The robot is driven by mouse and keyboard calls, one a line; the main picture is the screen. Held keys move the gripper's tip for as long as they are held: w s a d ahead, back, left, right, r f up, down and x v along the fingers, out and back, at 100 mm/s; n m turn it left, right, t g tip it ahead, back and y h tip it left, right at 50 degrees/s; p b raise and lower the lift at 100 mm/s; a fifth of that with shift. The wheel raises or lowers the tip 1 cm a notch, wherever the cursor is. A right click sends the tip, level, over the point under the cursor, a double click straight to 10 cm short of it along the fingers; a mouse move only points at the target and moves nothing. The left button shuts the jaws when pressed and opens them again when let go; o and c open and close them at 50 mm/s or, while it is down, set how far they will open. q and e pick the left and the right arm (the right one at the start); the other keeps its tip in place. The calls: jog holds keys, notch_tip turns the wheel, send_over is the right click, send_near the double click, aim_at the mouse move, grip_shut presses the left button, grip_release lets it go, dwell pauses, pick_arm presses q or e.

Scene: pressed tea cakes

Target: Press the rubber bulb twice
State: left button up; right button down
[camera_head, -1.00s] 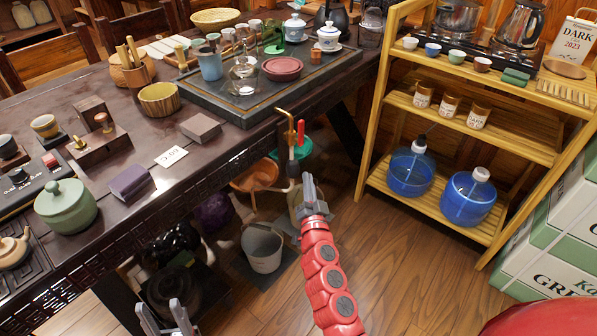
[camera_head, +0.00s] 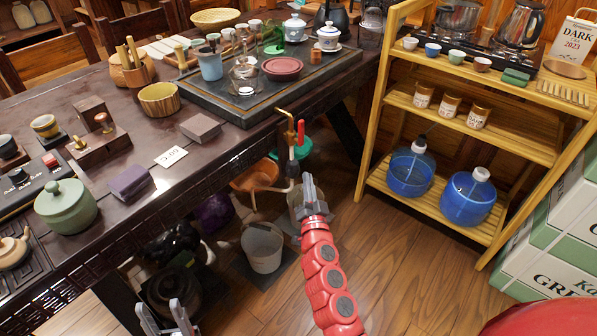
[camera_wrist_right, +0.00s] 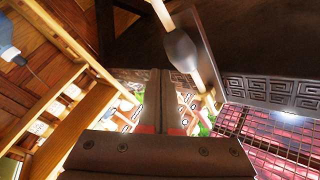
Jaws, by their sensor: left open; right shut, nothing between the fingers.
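The rubber bulb (camera_wrist_right: 181,50) shows in the right wrist view as a dark grey swelling on a pale tube, just beyond my fingertips and slightly right. In the head view the bulb (camera_head: 292,168) is a small dark shape below the table edge, under a brass spout (camera_head: 286,115). My right gripper (camera_head: 308,184) is shut and empty, close below and right of the bulb. Its fingertips also show in the right wrist view (camera_wrist_right: 166,76). I cannot tell whether they touch the bulb. My left gripper (camera_head: 165,312) is open and empty at the bottom left.
The dark table (camera_head: 235,155) edge runs above the bulb. A wooden shelf (camera_head: 455,145) with two blue bottles stands right. The floor between shelf and bucket is clear.

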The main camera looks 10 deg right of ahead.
jog(key=shift+w, duration=0.1)
dwell(0.4)
jog(key=shift+w+a+b, duration=0.25)
jog(key=shift+b, duration=0.1)
jog(key=shift+w+a+b, duration=0.45)
jog(key=shift+w, duration=0.1)
dwell(0.9)
jog(key=shift+d, duration=0.1)
jog(key=shift+s+d, duration=0.6)
jog(key=shift+s, duration=0.3)
jog(key=s+d+p, duration=0.1)
jog(key=s, duration=0.1)
jog(key=s+d, duration=0.2)
jog(key=shift+p, duration=0.4)
